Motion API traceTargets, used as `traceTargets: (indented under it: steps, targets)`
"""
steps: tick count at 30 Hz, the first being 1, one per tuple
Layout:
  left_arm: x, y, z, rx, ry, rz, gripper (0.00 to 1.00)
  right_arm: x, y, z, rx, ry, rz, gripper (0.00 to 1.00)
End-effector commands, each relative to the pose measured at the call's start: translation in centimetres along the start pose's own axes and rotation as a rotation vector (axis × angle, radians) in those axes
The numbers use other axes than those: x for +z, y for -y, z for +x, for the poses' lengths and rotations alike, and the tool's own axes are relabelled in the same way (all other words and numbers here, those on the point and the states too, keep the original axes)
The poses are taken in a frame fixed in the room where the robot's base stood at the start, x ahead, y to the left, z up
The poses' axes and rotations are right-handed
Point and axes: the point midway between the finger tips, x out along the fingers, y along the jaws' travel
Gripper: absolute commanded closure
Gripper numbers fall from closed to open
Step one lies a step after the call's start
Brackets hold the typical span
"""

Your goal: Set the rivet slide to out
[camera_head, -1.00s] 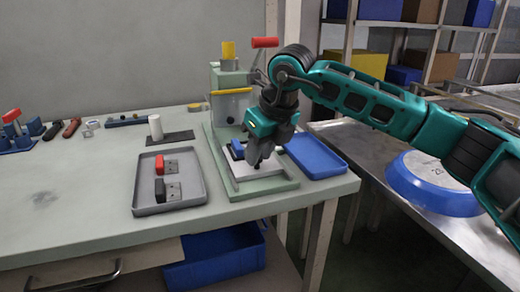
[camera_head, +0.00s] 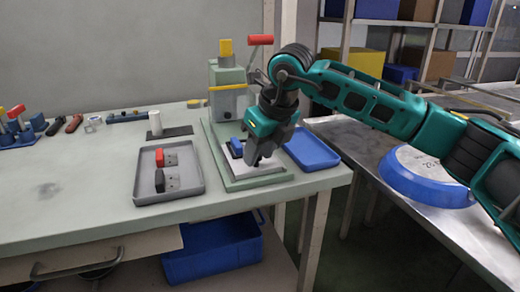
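The green riveting press (camera_head: 228,92) stands at the back right of the workbench, with a yellow knob on top and a red-handled lever. On its green base (camera_head: 216,153) a flat white plate (camera_head: 266,170) with a blue block (camera_head: 236,147) at its left appears to be the rivet slide; my arm hides part of it. My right gripper (camera_head: 256,162) points down just over the plate, right of the blue block. I cannot tell whether its fingers touch anything or how far apart they are. My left gripper is not in view.
A grey tray (camera_head: 190,193) holds a red and a black part with metal ends. A blue tray (camera_head: 312,149) lies at the bench's right edge. A white cylinder (camera_head: 155,122) stands behind the grey tray. A blue-rimmed round object (camera_head: 412,185) rests on the metal table at right.

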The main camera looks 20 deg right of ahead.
Motion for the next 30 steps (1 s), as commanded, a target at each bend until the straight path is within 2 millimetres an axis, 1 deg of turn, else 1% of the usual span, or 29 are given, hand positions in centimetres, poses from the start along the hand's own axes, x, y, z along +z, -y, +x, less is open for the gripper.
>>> traceTargets:
  steps: [2, 5, 8, 15, 18, 21, 25, 30]
  targets:
    - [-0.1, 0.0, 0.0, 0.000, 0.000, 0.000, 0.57, 0.1, 0.0, -0.2, -0.001, 0.002, 0.000, 0.62]
    - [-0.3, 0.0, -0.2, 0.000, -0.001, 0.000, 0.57, 0.2, 0.0, -1.2, -0.001, 0.005, 0.000, 0.62]
    - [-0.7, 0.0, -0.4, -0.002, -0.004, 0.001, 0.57, 0.2, 0.1, -3.0, -0.002, 0.006, 0.000, 0.62]
    - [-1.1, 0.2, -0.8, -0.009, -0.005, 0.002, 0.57, 0.2, 0.0, -8.4, -0.002, 0.004, -0.001, 0.62]
    - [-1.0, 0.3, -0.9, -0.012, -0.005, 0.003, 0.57, 0.1, 0.0, -10.3, -0.001, 0.003, 0.000, 0.62]
    - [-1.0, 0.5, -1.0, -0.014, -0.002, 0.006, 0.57, 0.1, 0.1, -11.6, -0.001, 0.001, 0.001, 0.62]
    - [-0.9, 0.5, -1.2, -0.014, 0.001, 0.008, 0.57, 0.0, 0.0, -12.7, 0.000, 0.000, 0.001, 0.62]
    - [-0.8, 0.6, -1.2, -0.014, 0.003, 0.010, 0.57, 0.0, 0.0, -13.0, 0.000, -0.001, 0.001, 0.62]
